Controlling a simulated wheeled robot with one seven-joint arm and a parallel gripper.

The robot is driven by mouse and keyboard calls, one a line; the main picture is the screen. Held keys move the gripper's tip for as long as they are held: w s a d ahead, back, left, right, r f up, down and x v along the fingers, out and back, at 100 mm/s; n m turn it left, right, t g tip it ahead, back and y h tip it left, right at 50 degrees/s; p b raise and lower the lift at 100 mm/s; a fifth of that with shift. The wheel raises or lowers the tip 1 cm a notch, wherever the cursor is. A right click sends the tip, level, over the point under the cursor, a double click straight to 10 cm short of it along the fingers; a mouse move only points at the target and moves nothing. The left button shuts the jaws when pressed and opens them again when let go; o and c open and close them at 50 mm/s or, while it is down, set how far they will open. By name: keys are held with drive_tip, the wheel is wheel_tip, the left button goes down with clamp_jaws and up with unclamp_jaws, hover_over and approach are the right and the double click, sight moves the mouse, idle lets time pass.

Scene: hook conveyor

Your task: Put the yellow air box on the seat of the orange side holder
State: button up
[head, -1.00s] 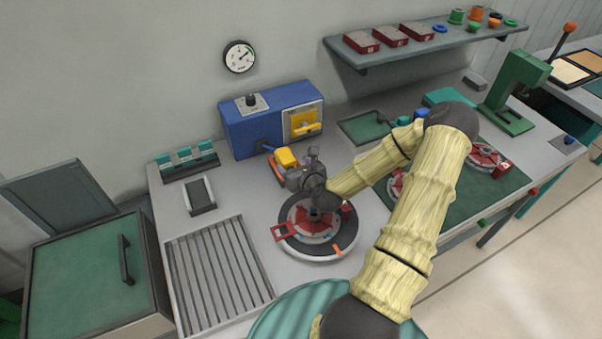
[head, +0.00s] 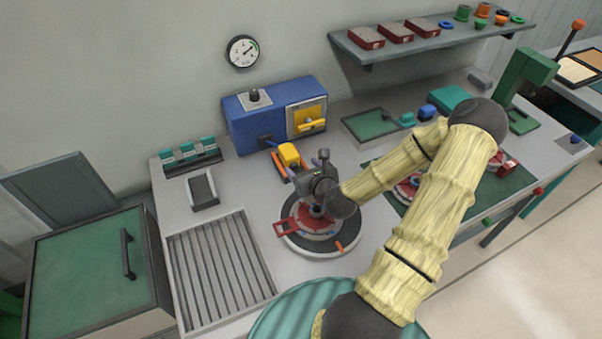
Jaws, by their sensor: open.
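The yellow air box (head: 289,154) is on the bench in front of the blue machine. It appears to rest on the orange side holder (head: 277,164), whose orange parts show beside and below it. The exact contact with the seat is too small to tell. My gripper (head: 308,171) is open, just to the lower right of the box, with a small gap seeming to separate them. My gripper's dark body hides part of the round turntable (head: 330,245).
The turntable carries a red and grey fixture with a red handle (head: 286,228). The blue machine (head: 245,125) with a yellow panel stands behind the holder. A slatted grey tray (head: 215,270) lies left. A green tray (head: 368,126) lies to the right.

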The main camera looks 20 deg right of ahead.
drive_tip(key=a+n+g, duration=0.1)
drive_tip(key=a+n, duration=0.1)
drive_tip(key=n, duration=0.1)
drive_tip(key=s+a+f+n+g+y, duration=0.1)
drive_tip(key=a+n, duration=0.1)
drive_tip(key=n, duration=0.2)
drive_tip(key=s+a+f+n+g+y, duration=0.1)
drive_tip(key=a+n, duration=0.1)
drive_tip(key=n, duration=0.1)
drive_tip(key=shift+g, duration=0.3)
drive_tip(key=s+n+g, duration=0.1)
drive_tip(key=n, duration=0.1)
drive_tip(key=s+a+n, duration=0.1)
drive_tip(key=n, duration=0.2)
drive_tip(key=s+a+n+g, duration=0.1)
drive_tip(key=n, duration=0.1)
drive_tip(key=shift+r+n+g, duration=0.2)
drive_tip(key=shift+n+g, duration=0.1)
drive_tip(key=s+a+r+n+g+h, duration=0.1)
drive_tip(key=s+a+r+n+g, duration=0.1)
drive_tip(key=s+r+n, duration=0.3)
drive_tip(key=s+a+r+n+g+h, duration=0.1)
drive_tip(key=s+r+n, duration=0.5)
drive_tip(key=n, duration=0.7)
drive_tip(key=shift+a+r+g, duration=0.6)
drive_tip(key=shift+r+g, duration=0.2)
